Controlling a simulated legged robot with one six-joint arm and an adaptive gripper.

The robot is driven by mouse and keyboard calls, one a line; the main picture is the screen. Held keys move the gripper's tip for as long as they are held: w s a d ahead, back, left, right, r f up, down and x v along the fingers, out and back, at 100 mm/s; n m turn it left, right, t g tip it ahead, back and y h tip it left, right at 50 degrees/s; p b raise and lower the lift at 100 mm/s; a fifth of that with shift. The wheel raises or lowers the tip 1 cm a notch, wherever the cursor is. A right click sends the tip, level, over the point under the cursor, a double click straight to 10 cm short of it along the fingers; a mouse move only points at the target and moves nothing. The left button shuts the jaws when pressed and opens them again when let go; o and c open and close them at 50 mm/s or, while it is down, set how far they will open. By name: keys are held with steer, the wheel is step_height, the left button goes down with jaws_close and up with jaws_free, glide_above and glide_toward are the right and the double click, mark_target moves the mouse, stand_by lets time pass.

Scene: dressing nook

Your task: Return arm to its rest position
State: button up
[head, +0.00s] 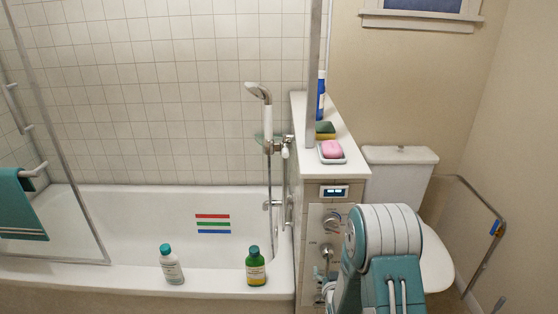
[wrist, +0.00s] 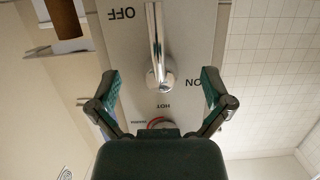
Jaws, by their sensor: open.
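My arm (head: 385,250) rises at the lower right of the head view, in front of the control panel on the end of the tub's side wall. My gripper (wrist: 160,82) is open in the wrist view, its two fingers well apart with nothing held. A chrome lever (wrist: 156,40) on the panel (wrist: 190,45) shows beyond and between the fingers. The panel's labels OFF, ON and HOT appear upside down. I cannot tell whether a finger touches the lever. In the head view my arm hides part of the panel (head: 313,222) and most of the gripper.
The bathtub (head: 120,268) is at left, with a white bottle (head: 172,268) and green bottle (head: 255,270) on its rim. Pink soap (head: 332,149) sits on the ledge. A toilet (head: 400,170) and metal rail (head: 480,265) stand at right.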

steer(key=s+r+g, duration=0.2)
steer(key=s+r, duration=0.2)
steer(key=r, duration=0.6)
steer(key=s+r+g, duration=0.3)
steer(key=s+r, duration=0.1)
steer(key=r, duration=0.7)
steer(key=s+r+g, duration=0.2)
steer(key=s+r, duration=0.2)
steer(key=s, duration=0.8)
steer(key=s+r+g, duration=0.2)
steer(key=s+r, duration=0.2)
steer(key=s, duration=0.9)
steer(key=shift+s+r, duration=0.25)
steer(key=shift+w, duration=0.1)
